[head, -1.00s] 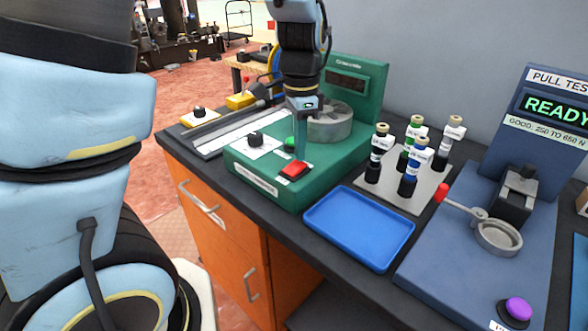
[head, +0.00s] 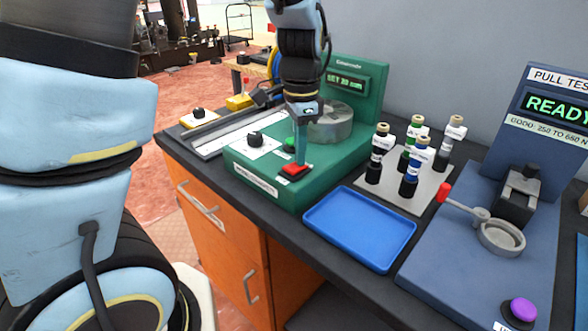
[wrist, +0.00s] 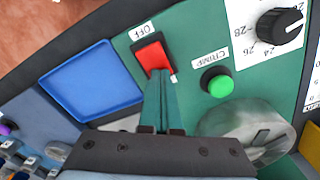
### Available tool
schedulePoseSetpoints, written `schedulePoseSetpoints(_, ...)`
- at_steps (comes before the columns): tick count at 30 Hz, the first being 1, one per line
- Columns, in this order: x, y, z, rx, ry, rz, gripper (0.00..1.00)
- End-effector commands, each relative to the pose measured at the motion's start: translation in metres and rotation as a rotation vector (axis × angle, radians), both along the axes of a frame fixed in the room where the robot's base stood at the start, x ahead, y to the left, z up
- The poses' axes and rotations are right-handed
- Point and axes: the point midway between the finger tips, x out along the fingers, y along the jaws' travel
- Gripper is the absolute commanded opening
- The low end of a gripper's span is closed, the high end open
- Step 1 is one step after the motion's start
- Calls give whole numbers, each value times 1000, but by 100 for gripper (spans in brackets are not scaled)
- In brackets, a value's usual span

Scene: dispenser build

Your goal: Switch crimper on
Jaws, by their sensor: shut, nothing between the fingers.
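The green crimper (head: 270,190) stands on the dark bench, and its display (head: 345,84) is lit with green text. Its red rocker switch (head: 293,170) sits at the front corner; it also shows in the wrist view (wrist: 150,55), with an OFF label at its far end. A label at the near end is mostly hidden by my fingers. My gripper (head: 301,160) is shut and empty, pointing down with its fingertips at the near end of the switch, apparently touching it. The wrist view shows the shut fingers (wrist: 159,76) there too.
A green CRIMP button (wrist: 219,85) and a black dial (wrist: 280,26) are close to my fingers. A round metal part (head: 330,124) stands behind them.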

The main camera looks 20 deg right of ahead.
Motion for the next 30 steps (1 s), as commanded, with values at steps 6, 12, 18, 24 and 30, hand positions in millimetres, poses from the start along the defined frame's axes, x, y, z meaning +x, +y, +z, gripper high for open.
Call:
schedulePoseSetpoints(6, 0, 1, 7, 3, 2, 0, 0)
schedulePoseSetpoints(12, 0, 1, 24, 2, 1, 0, 0)
schedulePoseSetpoints(18, 0, 1, 39, 1, 2, 1, 0)
schedulePoseSetpoints(24, 0, 1, 54, 2, 2, 0, 0)
schedulePoseSetpoints(30, 0, 1, 69, 2, 1, -1, 0)
